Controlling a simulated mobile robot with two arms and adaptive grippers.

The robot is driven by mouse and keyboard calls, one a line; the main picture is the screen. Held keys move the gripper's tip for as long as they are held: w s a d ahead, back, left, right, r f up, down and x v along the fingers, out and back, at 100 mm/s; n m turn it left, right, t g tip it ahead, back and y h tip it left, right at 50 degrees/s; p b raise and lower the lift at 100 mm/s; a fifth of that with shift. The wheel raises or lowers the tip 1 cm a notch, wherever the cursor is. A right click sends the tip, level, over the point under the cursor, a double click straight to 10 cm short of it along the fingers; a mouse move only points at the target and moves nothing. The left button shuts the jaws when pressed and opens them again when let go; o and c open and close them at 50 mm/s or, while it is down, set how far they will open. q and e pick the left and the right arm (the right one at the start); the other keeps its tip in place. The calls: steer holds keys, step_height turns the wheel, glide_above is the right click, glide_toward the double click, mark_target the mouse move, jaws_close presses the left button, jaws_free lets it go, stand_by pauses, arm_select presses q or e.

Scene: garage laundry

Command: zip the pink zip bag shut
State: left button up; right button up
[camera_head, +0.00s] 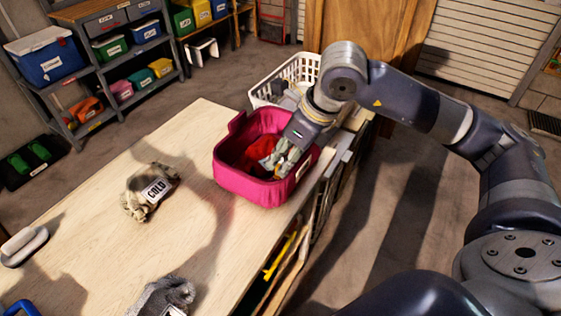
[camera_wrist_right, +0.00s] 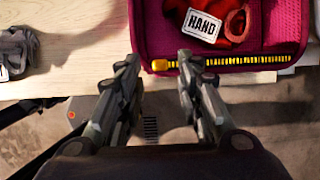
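The pink zip bag (camera_head: 262,190) stands at the right edge of the wooden table with its top open. Red cloth (camera_head: 262,150) shows inside, and in the right wrist view the bag (camera_wrist_right: 143,25) holds it under a "HAND" tag (camera_wrist_right: 201,25). In the head view that gripper (camera_head: 285,158) is over the bag's right side. My left gripper is out of view.
A bundle tagged "COLD" (camera_head: 150,191) and a grey bundle (camera_head: 165,297) lie on the table (camera_head: 100,232), with bare wood between. A white basket (camera_head: 300,70) stands behind the bag. Shelves (camera_head: 95,50) with bins stand at the back left.

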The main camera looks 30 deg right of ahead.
mark_target(280, 165)
steer(key=shift+x, duration=1.75)
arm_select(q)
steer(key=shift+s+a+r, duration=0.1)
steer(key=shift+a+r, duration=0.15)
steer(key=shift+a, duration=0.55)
arm_select(e)
jaws_close()
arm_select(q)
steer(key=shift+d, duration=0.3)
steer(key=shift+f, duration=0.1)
arm_select(e)
steer(key=shift+d, duration=0.1)
